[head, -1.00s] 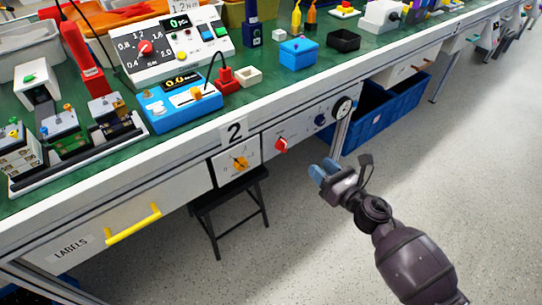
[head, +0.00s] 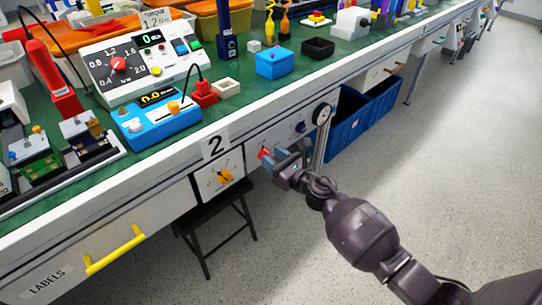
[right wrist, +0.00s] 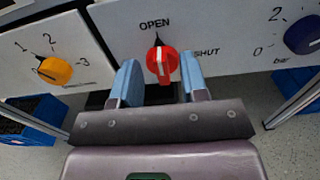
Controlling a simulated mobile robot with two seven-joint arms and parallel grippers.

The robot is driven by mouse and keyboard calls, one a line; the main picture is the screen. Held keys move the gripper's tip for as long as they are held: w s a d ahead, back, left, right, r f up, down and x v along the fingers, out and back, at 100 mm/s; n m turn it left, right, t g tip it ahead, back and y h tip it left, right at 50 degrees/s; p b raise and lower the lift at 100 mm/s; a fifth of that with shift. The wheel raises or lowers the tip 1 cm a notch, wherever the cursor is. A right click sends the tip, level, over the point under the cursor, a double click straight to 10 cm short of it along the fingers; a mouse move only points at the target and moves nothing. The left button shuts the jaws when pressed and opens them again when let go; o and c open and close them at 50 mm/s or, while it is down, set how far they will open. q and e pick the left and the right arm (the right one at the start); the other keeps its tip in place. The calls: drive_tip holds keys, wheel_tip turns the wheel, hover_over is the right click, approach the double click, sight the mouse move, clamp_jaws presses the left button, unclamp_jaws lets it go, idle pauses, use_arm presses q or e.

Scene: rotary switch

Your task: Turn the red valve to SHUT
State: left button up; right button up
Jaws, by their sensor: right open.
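The red valve (right wrist: 162,62) is a knob on a white panel under the bench edge. In the right wrist view its pointer stands up at OPEN, and the SHUT label is to its right. It also shows in the head view (head: 264,154), partly behind my right gripper. My right gripper (right wrist: 159,80) is open, with one blue finger on each side of the red valve. The fingers look apart from the knob, with gaps on both sides. My left gripper is in neither view.
An orange knob (right wrist: 55,71) on a 1-2-3 scale sits left of the valve, and a dark blue knob (right wrist: 303,34) sits right. A round gauge (head: 321,114) is farther right. A black stool (head: 215,224) and blue bins (head: 345,134) are below the bench (head: 150,180).

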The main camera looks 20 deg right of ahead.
drive_tip(key=shift+w+a, duration=0.2)
drive_tip(key=shift+w, duration=0.4)
drive_tip(key=shift+c, duration=0.4)
clamp_jaws()
